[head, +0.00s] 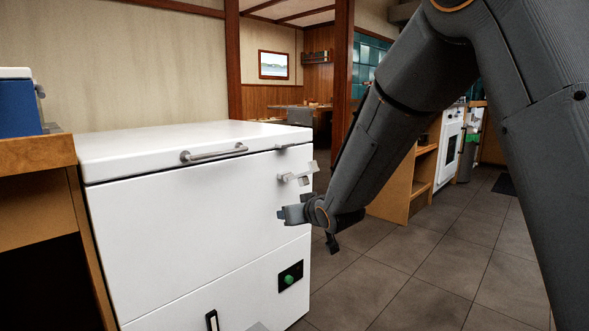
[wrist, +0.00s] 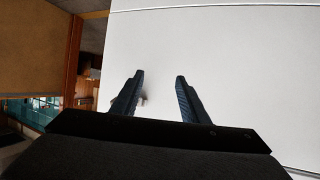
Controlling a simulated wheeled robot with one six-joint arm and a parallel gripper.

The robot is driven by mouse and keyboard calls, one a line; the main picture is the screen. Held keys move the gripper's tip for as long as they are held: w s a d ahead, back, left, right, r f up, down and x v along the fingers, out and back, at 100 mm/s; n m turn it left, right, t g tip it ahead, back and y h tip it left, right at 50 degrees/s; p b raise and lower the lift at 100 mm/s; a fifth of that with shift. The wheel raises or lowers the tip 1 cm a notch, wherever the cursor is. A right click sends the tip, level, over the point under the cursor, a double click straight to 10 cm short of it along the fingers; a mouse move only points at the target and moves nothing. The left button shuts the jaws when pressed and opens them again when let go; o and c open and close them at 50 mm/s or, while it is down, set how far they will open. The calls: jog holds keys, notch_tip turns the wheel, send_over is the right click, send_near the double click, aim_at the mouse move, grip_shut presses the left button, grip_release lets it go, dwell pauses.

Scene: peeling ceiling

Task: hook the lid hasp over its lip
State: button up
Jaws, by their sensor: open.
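The white chest freezer (head: 200,215) has its lid (head: 185,138) down. A small metal hasp (head: 297,177) sticks out from the upper right of the front face. A small grey lip (head: 293,146) shows above it at the lid's front edge. My gripper (head: 283,214) is just below the hasp, close to the front face, with the hasp outside its jaws. In the wrist view the two dark fingers (wrist: 160,85) stand apart with only white panel between them. A small pale piece, perhaps the hasp, is mostly hidden behind the left finger there.
A bar handle (head: 213,151) is on the lid's front edge. A green knob on a black plate (head: 290,277) sits low on the freezer front. A wooden counter (head: 35,152) with a blue cooler (head: 18,106) adjoins at left. Tiled floor (head: 400,265) is clear at right.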

aim_at(307, 182)
jog(key=w+d+r+n+y, duration=0.1)
jog(key=w+y, duration=0.2)
jog(key=w+d+r+n+t+y, duration=0.1)
jog(key=w+d+r+n+y, duration=0.1)
jog(key=w+y, duration=0.1)
jog(key=w+d+r+n+t+y+p, duration=0.1)
jog(key=w+d+y, duration=0.1)
jog(key=w+y, duration=0.2)
jog(key=shift+w+r+y, duration=0.1)
jog(key=shift+r+y, duration=0.2)
jog(key=shift+y, duration=0.2)
jog(key=b+x, duration=0.1)
jog(key=x, duration=0.6)
jog(key=shift+w+a+r+b, duration=0.15)
jog(key=shift+a+r+b, duration=0.05)
jog(key=shift+r+b, duration=0.2)
grip_shut()
